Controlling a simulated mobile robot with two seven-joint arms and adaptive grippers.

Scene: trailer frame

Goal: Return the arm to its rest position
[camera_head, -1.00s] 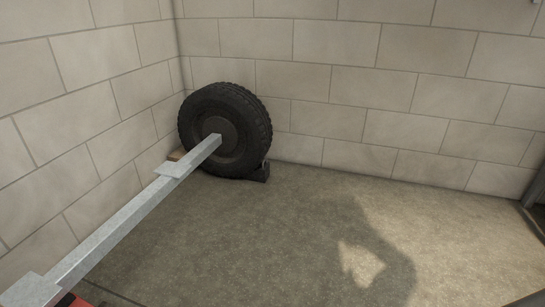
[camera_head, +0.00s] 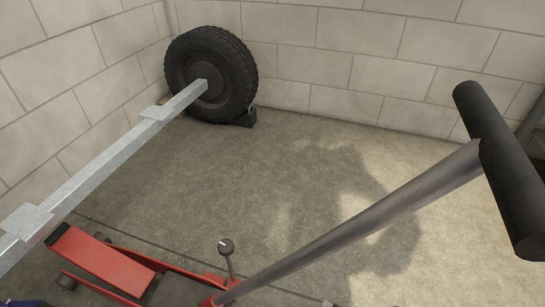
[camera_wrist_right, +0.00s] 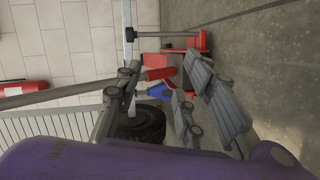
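My right gripper (camera_wrist_right: 163,75) shows in the right wrist view with its grey fingers spread apart and nothing held between them. Beyond the fingers are red jack parts and a blue piece (camera_wrist_right: 156,92). In the head view neither gripper shows. A red floor jack (camera_head: 105,262) stands on the floor at the lower left. Its grey handle (camera_head: 350,230) slopes up to the right and ends in a black grip (camera_head: 500,170), with no gripper on it. My left gripper is in neither view.
A grey steel trailer beam (camera_head: 105,165) runs from the lower left to a black wheel (camera_head: 228,75) in the corner, with a dark chock (camera_head: 246,118) at its base. Block walls close the back and left. A red fire extinguisher (camera_wrist_right: 25,88) shows in the wrist view. The middle floor is clear.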

